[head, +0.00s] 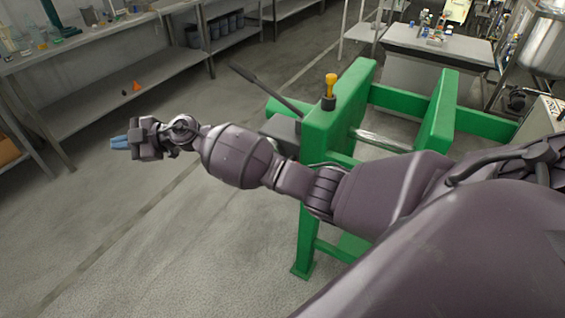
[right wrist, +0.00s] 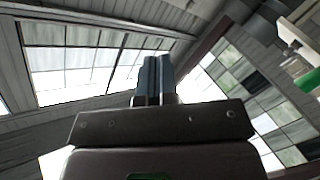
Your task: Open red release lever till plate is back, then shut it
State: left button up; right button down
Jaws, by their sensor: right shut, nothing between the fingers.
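My right gripper (head: 119,143) is at the far left of the head view, past the green machine frame (head: 340,118). Its blue fingers are together and hold nothing; they also show closed in the right wrist view (right wrist: 152,80). On the frame's top stands a yellow-orange handle (head: 330,86) on a dark base. A shiny metal rod (head: 380,140) runs between the green uprights. I see no lever that is clearly red and cannot make out the plate. My right arm hides part of the frame.
A grey bench (head: 100,47) with a lower shelf stands at the back left. A table with small objects (head: 440,50) stands behind the frame, and a steel tank (head: 545,45) is at the upper right. The floor at lower left is clear.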

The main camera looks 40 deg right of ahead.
jog(key=w+d+r+m+t+h, duration=0.2)
jog(key=w+d+m+t+h, duration=0.45)
jog(key=m+t+h, duration=0.45)
jog(key=s+d+f+m+g+h, duration=0.2)
jog(key=d+f+m+g+h, duration=0.25)
jog(key=d+m+h, duration=0.5)
jog(key=s+d+f+m+g+h, duration=0.3)
jog(key=s+d+f+g+h, duration=0.15)
jog(key=s+g, duration=0.4)
jog(key=s+d+f+m+g+h, duration=0.3)
jog(key=s+d+f+m+g, duration=0.15)
jog(key=s+g, duration=0.35)
jog(key=s+d+f, duration=0.1)
jog(key=d+f, duration=0.2)
jog(key=d, duration=0.2)
jog(key=s+d+f+n+p, duration=0.1)
jog(key=d+f, duration=0.1)
jog(key=d, duration=0.4)
jog(key=shift+s+d+f+g, duration=0.15)
jog(key=shift+f+g, duration=0.15)
jog(key=shift+f, duration=0.1)
